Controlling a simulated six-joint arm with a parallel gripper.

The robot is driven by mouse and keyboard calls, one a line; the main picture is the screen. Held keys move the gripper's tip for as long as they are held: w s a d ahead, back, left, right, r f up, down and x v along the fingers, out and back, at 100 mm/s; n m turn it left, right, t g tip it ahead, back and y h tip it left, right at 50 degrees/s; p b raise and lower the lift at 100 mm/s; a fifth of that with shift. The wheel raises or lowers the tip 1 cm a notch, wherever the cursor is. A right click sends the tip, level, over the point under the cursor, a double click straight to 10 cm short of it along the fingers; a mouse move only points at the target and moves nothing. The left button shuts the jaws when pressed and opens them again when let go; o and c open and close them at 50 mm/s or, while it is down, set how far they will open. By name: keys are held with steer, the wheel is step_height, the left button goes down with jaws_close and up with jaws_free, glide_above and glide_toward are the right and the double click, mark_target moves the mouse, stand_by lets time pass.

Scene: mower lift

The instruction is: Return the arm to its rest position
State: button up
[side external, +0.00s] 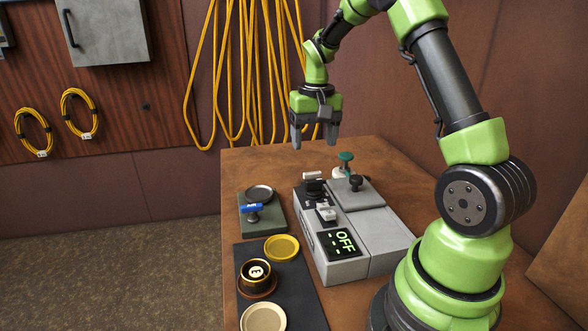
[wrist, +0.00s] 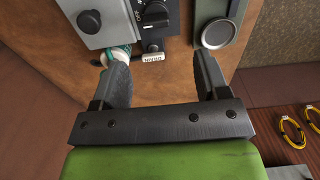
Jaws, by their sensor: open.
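My arm is green and dark grey, and it stands at the right of the side view, bent over the wooden table (side external: 400,168). My gripper (side external: 314,143) hangs above the far end of the table with its jaws pointing down. Its fingers are apart and nothing is between them. In the wrist view my gripper (wrist: 163,75) also shows two spread fingers, with the table and the edge of a grey machine beyond them.
A green plate (side external: 270,224) with a blue handle (side external: 254,208) and a dark mat (side external: 290,301) with round pieces lie left. Yellow cables (side external: 236,80) hang behind.

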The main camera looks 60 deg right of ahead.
steer(key=s+a+r+n+t, duration=0.1)
steer(key=s+a+r+t, duration=0.1)
steer(key=a+r, duration=0.6)
steer(key=s+a+r+n+t+y, duration=0.1)
steer(key=s+a+r+t, duration=0.1)
steer(key=s+a, duration=0.4)
steer(key=s+a+r+n+t+y, duration=0.1)
steer(key=s+a+r+n+t, duration=0.1)
steer(key=s+a, duration=0.4)
steer(key=shift+s+a+r+n+t, duration=0.2)
steer(key=shift+s+n+t, duration=0.1)
steer(key=shift+s+t, duration=0.3)
steer(key=shift+c, duration=0.5)
